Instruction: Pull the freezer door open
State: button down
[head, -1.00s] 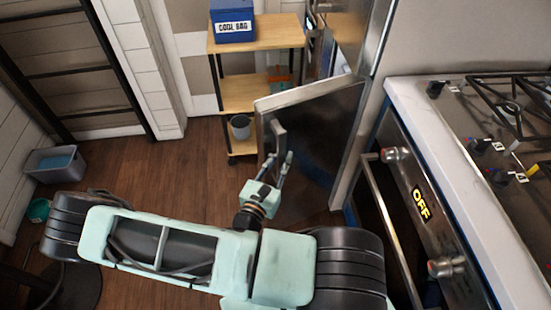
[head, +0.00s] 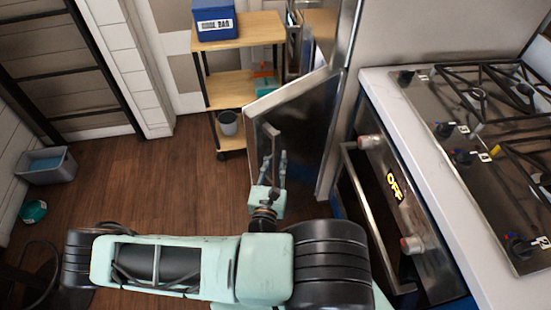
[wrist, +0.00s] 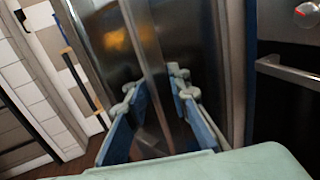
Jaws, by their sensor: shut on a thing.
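The freezer door (head: 303,118) is a dark steel panel, standing ajar, its free edge swung out toward me in the head view. Its upright handle (head: 270,143) is near that free edge. My gripper (head: 275,158) is at the handle and shut on it. In the wrist view, the handle (wrist: 147,70) runs as an upright bar between the two blue fingers of my gripper (wrist: 153,84). The exact contact is hard to make out. The inside of the freezer is hidden behind the door.
A stove with an oven (head: 392,185) stands close on the right, its oven handle jutting out. A wooden shelf trolley (head: 262,28) with a blue cool bag (head: 213,28) stands behind the door. A grey tub (head: 45,172) is at the far left. The wooden floor between is clear.

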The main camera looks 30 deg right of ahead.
jog(key=shift+w+a, duration=0.1)
jog(key=shift+a, duration=0.1)
jog(key=c, duration=1.9)
grip_release()
jog(key=shift+a, duration=0.1)
jog(key=shift+o, duration=0.7)
jog(key=v, duration=0.7)
jog(key=shift+s, duration=0.3)
jog(key=shift+a, duration=0.1)
